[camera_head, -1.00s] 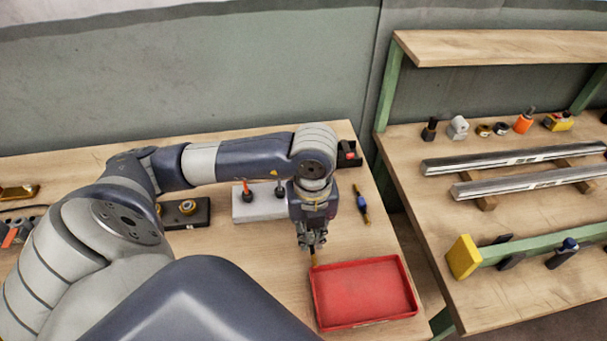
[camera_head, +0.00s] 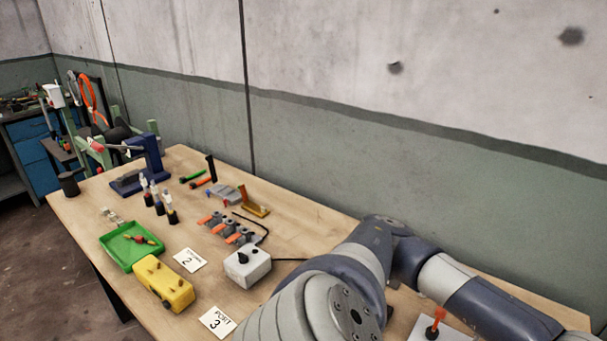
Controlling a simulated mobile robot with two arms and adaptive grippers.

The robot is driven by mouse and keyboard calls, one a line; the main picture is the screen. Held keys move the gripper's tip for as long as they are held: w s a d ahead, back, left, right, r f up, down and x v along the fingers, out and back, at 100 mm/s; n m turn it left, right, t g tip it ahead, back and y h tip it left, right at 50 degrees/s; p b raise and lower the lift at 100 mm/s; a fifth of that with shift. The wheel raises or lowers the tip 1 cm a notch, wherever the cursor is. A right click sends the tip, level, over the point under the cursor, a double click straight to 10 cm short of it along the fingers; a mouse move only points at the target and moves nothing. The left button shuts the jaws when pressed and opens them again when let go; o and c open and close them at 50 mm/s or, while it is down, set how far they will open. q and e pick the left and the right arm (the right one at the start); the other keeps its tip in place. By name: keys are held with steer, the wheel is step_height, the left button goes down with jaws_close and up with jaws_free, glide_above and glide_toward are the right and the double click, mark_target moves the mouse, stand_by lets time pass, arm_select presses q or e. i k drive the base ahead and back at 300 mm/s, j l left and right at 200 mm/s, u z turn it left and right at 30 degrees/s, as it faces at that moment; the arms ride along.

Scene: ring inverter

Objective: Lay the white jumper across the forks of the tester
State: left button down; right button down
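I cannot pick out the white jumper with certainty. A small pale piece (camera_head: 112,216) lies behind the green tray, too small to identify. No tester is clearly recognisable either. A yellow block (camera_head: 168,287) with small brass-coloured pins on top stands at the front edge of the bench. A grey-white box (camera_head: 247,265) with black knobs stands right of it. Neither gripper is in view. One of my arms fills the lower right and hides part of the bench.
The green tray (camera_head: 116,250) holds a red and yellow item. Cards marked 2 (camera_head: 190,260) and 3 (camera_head: 217,322) lie nearby. Several orange and grey parts (camera_head: 228,228), white-topped bottles (camera_head: 171,214) and a blue stand (camera_head: 150,160) occupy the bench. Bare wood (camera_head: 310,225) shows toward the wall.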

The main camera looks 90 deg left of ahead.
mark_target(166, 279)
steer(key=k+j, duration=0.3)
steer(key=k, duration=0.25)
steer(key=k+j, duration=0.3)
steer(key=k, duration=0.2)
steer(key=k+j, duration=0.3)
steer(key=k, duration=0.25)
steer(key=k+j, duration=0.35)
steer(key=k, duration=0.15)
steer(key=k+j, duration=0.3)
steer(key=k, duration=0.25)
